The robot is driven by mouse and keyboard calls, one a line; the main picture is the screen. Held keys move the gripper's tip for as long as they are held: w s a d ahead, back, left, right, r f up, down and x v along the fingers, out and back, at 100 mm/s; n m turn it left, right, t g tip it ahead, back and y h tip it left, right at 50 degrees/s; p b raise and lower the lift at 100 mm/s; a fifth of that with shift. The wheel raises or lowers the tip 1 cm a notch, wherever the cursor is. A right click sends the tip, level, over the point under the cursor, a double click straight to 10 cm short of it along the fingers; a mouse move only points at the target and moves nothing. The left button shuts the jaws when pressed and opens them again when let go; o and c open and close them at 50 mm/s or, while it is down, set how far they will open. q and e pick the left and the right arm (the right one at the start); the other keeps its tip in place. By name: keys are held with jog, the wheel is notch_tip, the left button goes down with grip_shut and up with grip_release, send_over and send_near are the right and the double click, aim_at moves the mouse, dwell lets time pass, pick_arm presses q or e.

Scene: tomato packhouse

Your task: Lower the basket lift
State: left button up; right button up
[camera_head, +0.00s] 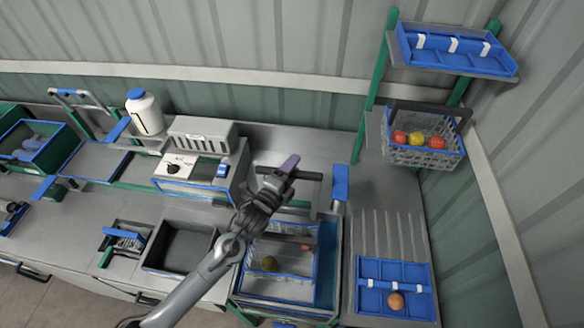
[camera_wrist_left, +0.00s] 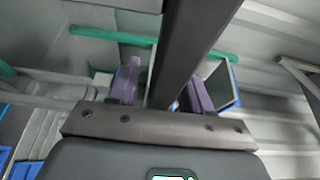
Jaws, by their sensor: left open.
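The basket lift has a dark horizontal handle bar (camera_head: 312,176) above a blue-rimmed tank (camera_head: 327,262) at the lower middle of the head view. A wire basket (camera_head: 288,288) with a few round fruits shows in the tank, partly hidden by my arm. My left gripper (camera_head: 287,170) is at the handle bar. In the left wrist view its two purple fingers (camera_wrist_left: 162,86) are apart, with the dark bar (camera_wrist_left: 200,35) running between them. I cannot tell whether either finger touches it. My right gripper is not in view.
A blue upright plate (camera_head: 340,183) stands just right of the handle. A white control box (camera_head: 190,168) with a dial is to the left. On the right are a wire basket of tomatoes (camera_head: 412,155) on a green-posted rack and a blue divided tray (camera_head: 375,270). An empty dark bin (camera_head: 180,248) is left of the tank.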

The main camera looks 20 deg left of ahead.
pick_arm(q)
grip_shut()
jog(key=shift+f, duration=0.1)
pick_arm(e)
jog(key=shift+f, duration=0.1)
